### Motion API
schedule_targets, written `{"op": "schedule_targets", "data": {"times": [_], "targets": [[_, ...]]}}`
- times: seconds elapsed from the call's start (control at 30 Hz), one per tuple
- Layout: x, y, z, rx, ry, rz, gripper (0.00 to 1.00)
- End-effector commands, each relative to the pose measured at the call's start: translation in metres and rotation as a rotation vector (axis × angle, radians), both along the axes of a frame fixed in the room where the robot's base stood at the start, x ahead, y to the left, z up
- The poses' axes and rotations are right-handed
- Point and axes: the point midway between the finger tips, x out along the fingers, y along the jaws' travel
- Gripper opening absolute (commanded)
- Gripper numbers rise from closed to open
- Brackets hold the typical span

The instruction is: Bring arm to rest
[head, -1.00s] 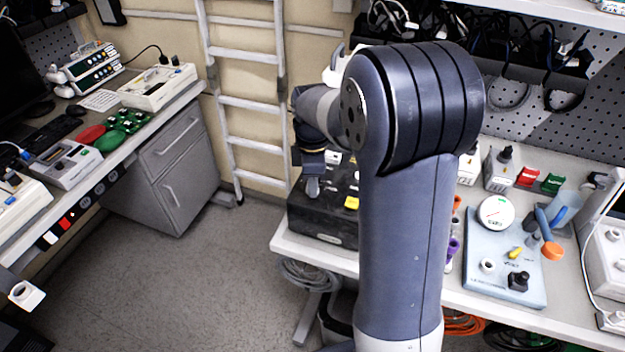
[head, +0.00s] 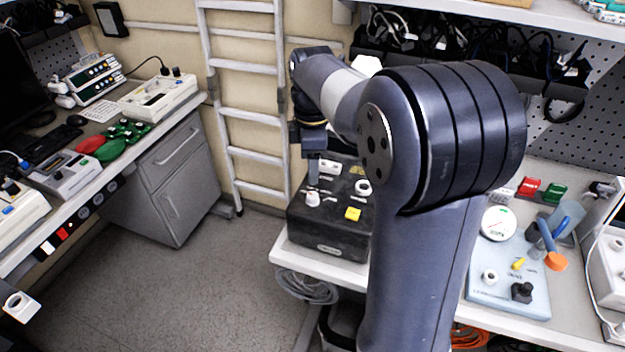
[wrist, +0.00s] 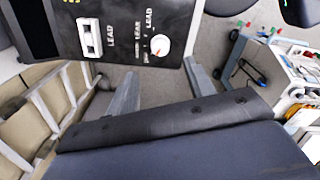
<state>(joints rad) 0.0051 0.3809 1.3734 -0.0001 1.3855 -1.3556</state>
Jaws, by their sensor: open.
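My gripper (head: 313,172) hangs pointing down at the end of my raised arm, over the left part of a black box (head: 328,242) in the head view. In the wrist view my gripper (wrist: 160,72) is open, with its two grey fingers apart and nothing between them. The box's dark panel (wrist: 120,30) shows beyond the fingers, with a white knob (wrist: 160,45) and a white switch (wrist: 89,37). I cannot tell the exact gap between fingertips and box.
The box stands on the right bench (head: 285,252), beside a pale blue board (head: 505,296). A ladder (head: 250,115) leans against the back wall. The left bench (head: 150,140) carries several devices. Open floor (head: 190,290) lies between the benches.

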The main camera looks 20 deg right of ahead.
Motion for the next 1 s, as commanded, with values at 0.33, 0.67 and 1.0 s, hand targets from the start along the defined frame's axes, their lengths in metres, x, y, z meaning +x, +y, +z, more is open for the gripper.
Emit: {"op": "schedule_targets", "data": {"times": [0.33, 0.67, 1.0], "targets": [[0.0, 0.0, 0.021, 0.0, 0.001, 0.0, 0.51], [0.0, 0.0, 0.014, 0.0, 0.003, 0.0, 0.51], [-0.001, 0.0, -0.041, 0.001, 0.007, 0.0, 0.51]]}}
